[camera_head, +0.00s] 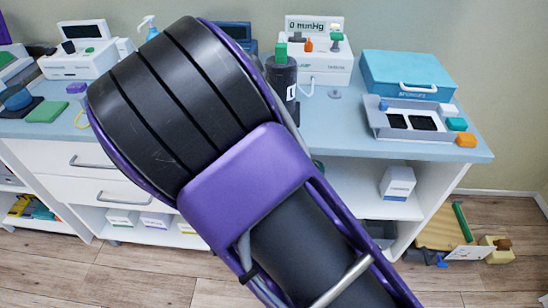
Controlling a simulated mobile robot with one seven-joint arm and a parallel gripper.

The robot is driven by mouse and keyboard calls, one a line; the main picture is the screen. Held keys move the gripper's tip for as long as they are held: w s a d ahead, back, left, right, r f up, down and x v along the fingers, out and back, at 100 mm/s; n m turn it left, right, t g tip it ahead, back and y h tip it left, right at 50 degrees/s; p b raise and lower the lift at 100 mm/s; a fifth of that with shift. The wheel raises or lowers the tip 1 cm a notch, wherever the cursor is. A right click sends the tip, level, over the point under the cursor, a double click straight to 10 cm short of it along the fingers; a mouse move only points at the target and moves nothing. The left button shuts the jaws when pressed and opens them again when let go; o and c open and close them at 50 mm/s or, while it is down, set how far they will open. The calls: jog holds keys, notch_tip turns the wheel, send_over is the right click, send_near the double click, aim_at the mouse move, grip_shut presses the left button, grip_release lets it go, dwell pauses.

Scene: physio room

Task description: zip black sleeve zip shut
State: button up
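A black upright cylinder (279,76), which looks like the black sleeve, stands on the blue-grey counter just right of my arm. A green block shows at its top, and a white strip with a dark mark runs down its right side. Its lower part is partly hidden by my arm. I cannot make out a zip or whether it is open or shut. Behind it stands a white device (328,66) reading "0 mmHg", with an orange and a green piece on top. My large purple and black arm fills the middle of the view. My gripper is not in view.
On the counter (345,128), a teal case (408,75) and a grey tray (412,122) with dark wells stand at right. A white device (82,50) and a spray bottle (148,27) stand at left. A white box (397,183) sits on a shelf below; the right floor holds loose items.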

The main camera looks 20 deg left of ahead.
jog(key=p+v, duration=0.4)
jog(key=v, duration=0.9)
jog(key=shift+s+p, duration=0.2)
jog(key=shift+p, duration=0.2)
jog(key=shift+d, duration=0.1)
